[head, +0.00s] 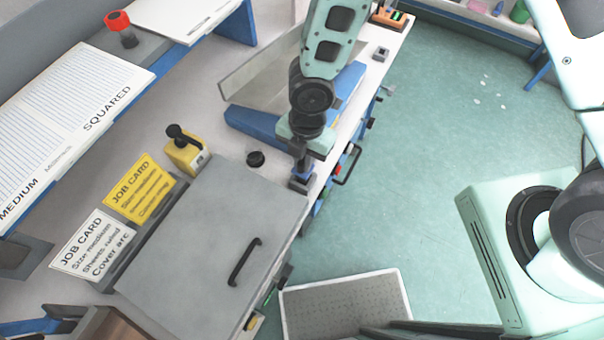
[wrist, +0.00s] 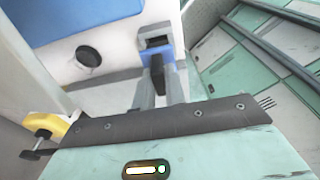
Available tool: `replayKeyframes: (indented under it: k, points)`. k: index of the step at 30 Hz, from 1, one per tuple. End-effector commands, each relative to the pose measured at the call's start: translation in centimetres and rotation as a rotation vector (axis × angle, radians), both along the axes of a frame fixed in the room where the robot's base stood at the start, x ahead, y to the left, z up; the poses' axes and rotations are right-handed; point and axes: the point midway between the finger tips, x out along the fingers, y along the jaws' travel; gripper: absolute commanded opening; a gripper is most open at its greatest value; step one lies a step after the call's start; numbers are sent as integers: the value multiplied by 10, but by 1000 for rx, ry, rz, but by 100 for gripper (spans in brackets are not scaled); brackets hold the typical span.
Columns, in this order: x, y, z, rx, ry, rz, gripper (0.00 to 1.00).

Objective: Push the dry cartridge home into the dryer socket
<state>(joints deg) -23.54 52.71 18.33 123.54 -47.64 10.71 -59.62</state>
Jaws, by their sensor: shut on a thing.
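My gripper (head: 303,178) points down over the right edge of the bench, beside the grey lidded box. In the wrist view its two grey fingers (wrist: 159,92) are shut on a narrow dark piece (wrist: 157,70), which I take as the dry cartridge. A blue block (wrist: 155,50) with a grey top and a dark opening sits directly at the far end of the fingers; it looks like the socket. I cannot tell how deep the cartridge sits in it, or whether they touch. In the head view the wrist hides most of this spot.
The grey lidded box (head: 200,255) with a black handle stands close at the front left. A blue tray (head: 262,128) lies behind the gripper. Open floor lies right of the bench.

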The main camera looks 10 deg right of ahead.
Motion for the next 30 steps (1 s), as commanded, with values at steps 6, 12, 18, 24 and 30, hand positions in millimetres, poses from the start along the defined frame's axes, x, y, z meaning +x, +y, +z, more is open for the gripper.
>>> replayKeyframes:
  k: [6, 12, 18, 24, 30]
  points:
    - [0, 0, 8, 0, 0, 0, 0]
    - [0, 0, 24, 0, 0, 0, 0]
    - [0, 0, 39, 0, 0, 0, 0]
    - [0, 0, 40, 0, 0, 0, 0]
    - [1, -1, 39, 0, 0, -13, 0]
